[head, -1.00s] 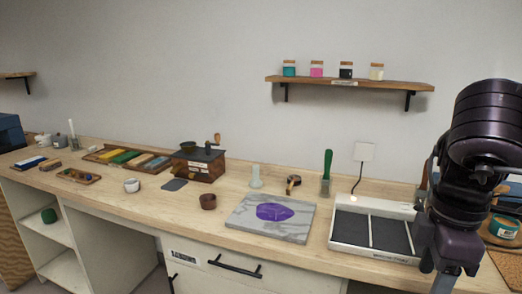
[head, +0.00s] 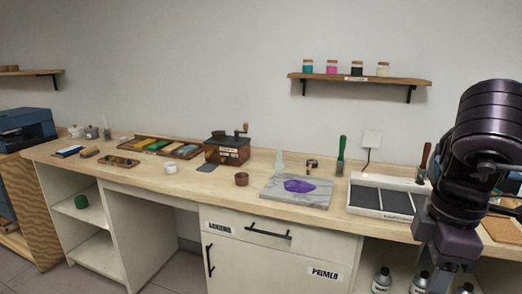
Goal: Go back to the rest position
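My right arm stands at the right side of the head view, in front of the counter's right end. My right gripper (head: 440,270) points down near the lower right, in front of the counter front. Its fingertips run toward the bottom edge, and I cannot tell whether they are open or shut. My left gripper does not show.
A wooden counter (head: 130,178) runs along the wall. It carries a grey slab (head: 275,197) with a purple patch, a compartment tray (head: 355,208), a mill (head: 227,150) and a small brown bowl (head: 241,179). A shelf (head: 400,82) holds jars. Bottles (head: 382,281) stand below.

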